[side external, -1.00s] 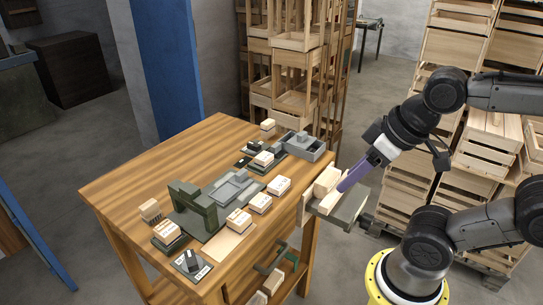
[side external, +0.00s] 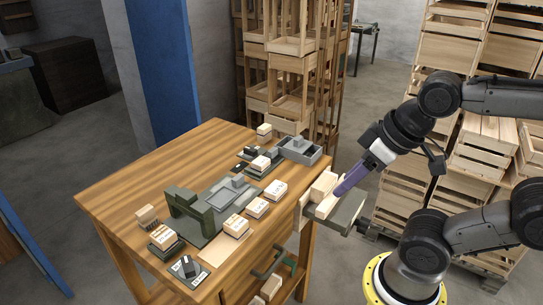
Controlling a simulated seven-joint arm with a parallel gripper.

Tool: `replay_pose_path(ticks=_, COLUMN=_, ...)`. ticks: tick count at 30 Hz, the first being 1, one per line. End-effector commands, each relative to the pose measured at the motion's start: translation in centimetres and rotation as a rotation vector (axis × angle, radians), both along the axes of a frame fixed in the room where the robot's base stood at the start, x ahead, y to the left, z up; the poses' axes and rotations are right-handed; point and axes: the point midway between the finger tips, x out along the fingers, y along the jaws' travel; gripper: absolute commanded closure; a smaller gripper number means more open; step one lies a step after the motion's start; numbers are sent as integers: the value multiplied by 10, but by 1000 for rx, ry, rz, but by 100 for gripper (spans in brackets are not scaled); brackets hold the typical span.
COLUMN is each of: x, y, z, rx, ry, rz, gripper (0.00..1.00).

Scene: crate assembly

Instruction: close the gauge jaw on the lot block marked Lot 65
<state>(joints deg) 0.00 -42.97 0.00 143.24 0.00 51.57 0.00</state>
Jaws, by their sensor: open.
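Several pale lot blocks with printed labels lie on the wooden table (side external: 130,180), including one at the front left (side external: 163,237), one beside the gauge (side external: 236,225) and two further right (side external: 257,207) (side external: 276,190). The print is too small to tell which is Lot 65. A dark green gauge with an upright frame (side external: 192,207) stands mid-table; its jaw position is unclear. My gripper (side external: 338,191) is off the table's right edge, its purple fingers down beside pale wooden pieces on a grey side shelf. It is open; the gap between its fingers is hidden.
The grey side shelf (side external: 345,215) juts from the table's right edge. A grey open box (side external: 299,150) and dark fixtures stand at the back right. The table's left part is clear. Wooden crates (side external: 460,105) stack behind my arm.

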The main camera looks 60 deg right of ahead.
Motion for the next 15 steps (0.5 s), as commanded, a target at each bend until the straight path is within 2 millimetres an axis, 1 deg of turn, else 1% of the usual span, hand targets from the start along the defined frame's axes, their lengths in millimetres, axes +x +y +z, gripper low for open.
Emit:
replay_pose_path(ticks=8, x=0, y=0, z=0, rx=0, ry=0, rz=0, gripper=50)
replay_pose_path(ticks=9, x=0, y=0, z=0, rx=0, ry=0, rz=-1, gripper=48)
replay_pose_path(ticks=10, x=0, y=0, z=0, rx=2, ry=0, rz=-4, gripper=48)
replay_pose_path(ticks=15, x=-4, y=0, z=-1, rx=47, ry=22, rz=-90, gripper=48)
